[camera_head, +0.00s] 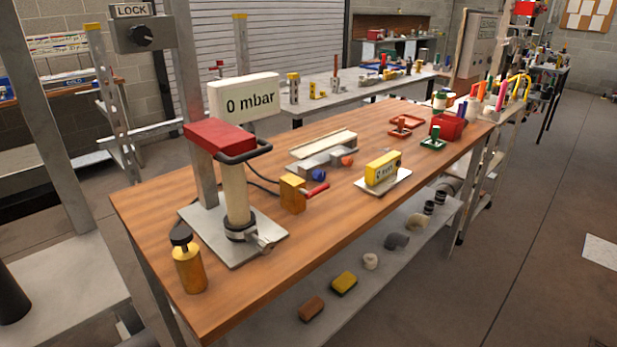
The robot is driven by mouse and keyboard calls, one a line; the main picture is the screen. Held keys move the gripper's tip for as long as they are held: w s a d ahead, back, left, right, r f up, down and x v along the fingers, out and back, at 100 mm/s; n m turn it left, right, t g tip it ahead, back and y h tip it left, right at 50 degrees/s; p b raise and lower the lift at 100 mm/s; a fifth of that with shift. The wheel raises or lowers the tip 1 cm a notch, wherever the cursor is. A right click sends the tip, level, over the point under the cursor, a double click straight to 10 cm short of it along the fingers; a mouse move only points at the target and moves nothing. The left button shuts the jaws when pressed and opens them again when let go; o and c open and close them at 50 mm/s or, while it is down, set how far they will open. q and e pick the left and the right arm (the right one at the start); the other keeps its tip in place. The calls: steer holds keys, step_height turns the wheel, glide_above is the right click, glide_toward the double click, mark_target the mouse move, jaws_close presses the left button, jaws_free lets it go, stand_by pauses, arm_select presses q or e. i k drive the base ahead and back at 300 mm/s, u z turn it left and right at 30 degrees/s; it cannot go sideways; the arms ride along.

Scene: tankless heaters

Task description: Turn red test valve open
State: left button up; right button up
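A brass-yellow valve block (292,194) stands on the wooden workbench, right of the hand pump. A red lever handle (317,191) sticks out from its right side, angled slightly upward to the right. A dark hose reaches the block from the left, near the pump. The hand pump (236,199) has a red top, a black handle and a grey base plate. A white display reading "0 mbar" (250,106) stands behind it. Neither of my grippers is in view.
A brass bottle (188,268) stands at the bench's near left corner. A grey manifold with blue and orange knobs (318,161) sits behind the valve, and a yellow meter (382,168) to its right. A post carries a LOCK box (145,33). The bench's near right surface is clear.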

mark_target(307, 195)
steer(key=z, duration=0.4)
steer(key=k, duration=0.35)
steer(key=u, duration=1.2)
steer(key=i, duration=0.75)
steer(key=z, duration=0.55)
